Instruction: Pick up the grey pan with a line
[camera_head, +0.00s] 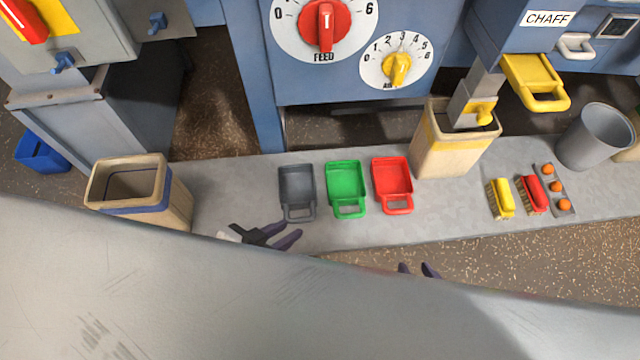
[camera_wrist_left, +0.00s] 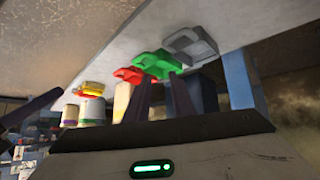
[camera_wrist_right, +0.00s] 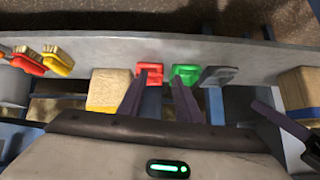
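The grey pan (camera_head: 297,184) lies on the pale bench top, leftmost of three pans, its handle toward me. I cannot make out a line on it. It also shows in the left wrist view (camera_wrist_left: 190,44) and the right wrist view (camera_wrist_right: 218,76). My left gripper (camera_head: 291,230) is open and empty, just short of the grey pan's handle and a little left of it, apart from it. My right gripper (camera_head: 417,268) is open and empty at the bench's front edge, below the red pan. Its rear part is hidden behind my grey body.
A green pan (camera_head: 346,182) and a red pan (camera_head: 391,178) lie right of the grey one. A bucket (camera_head: 175,200) stands left, another (camera_head: 440,150) right. Two brushes (camera_head: 502,200) and a grey bucket (camera_head: 592,140) are farther right. The machine (camera_head: 350,90) rises behind.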

